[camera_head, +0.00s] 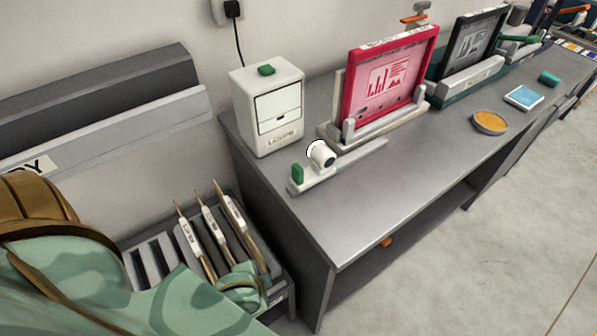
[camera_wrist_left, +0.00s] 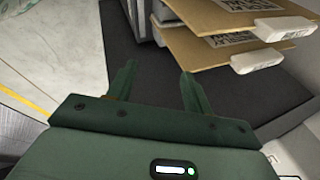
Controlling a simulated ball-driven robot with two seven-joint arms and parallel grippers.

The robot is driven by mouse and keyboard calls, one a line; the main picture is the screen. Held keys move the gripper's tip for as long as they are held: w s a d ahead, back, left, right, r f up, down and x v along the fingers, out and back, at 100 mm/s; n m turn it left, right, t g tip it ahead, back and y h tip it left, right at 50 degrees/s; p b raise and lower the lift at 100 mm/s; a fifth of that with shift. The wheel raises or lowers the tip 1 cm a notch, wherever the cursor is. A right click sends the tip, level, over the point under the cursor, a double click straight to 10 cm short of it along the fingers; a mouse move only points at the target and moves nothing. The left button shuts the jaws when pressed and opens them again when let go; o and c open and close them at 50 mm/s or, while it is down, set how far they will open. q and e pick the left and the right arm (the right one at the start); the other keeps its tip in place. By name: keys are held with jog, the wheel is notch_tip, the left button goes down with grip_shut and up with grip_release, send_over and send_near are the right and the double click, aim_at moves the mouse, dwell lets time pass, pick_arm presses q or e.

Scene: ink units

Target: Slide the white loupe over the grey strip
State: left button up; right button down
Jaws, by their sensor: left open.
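My right gripper is in neither view.
A white box marked LOUPE (camera_head: 267,106) stands behind the strip. A red framed panel (camera_head: 390,81) stands to its right. An orange disc (camera_head: 489,123) and a blue pad (camera_head: 523,96) lie farther right. The bench's front middle (camera_head: 365,205) is clear.

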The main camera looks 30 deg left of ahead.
pick_arm(q)
jog(key=w+d+r+m+t+h, duration=0.15)
jog(key=w+r+t, duration=0.35)
jog(key=r, duration=0.6)
jog(key=w+d+r+m+t, duration=0.25)
jog(key=w+r, duration=0.45)
jog(key=r, duration=0.4)
jog(key=w+d+r+m+t, duration=0.15)
jog(key=w+r+t, duration=0.4)
jog(key=r, duration=0.55)
jog(key=w+d+r+m+t+h, duration=0.3)
jog(key=d+r+m+h, duration=0.4)
jog(key=d+r+h, duration=0.3)
jog(key=s+d+r+m+g+h, duration=0.2)
jog(key=s+d+m+g+h, duration=0.3)
jog(key=d+m+g+h, duration=0.95)
jog(key=m+g+y, duration=0.6)
jog(key=y, duration=1.8)
send_over(298, 167)
notch_tip(298, 167, down, 9)
notch_tip(298, 167, down, 16)
jog(key=b, duration=0.3)
jog(key=shift+r, duration=0.15)
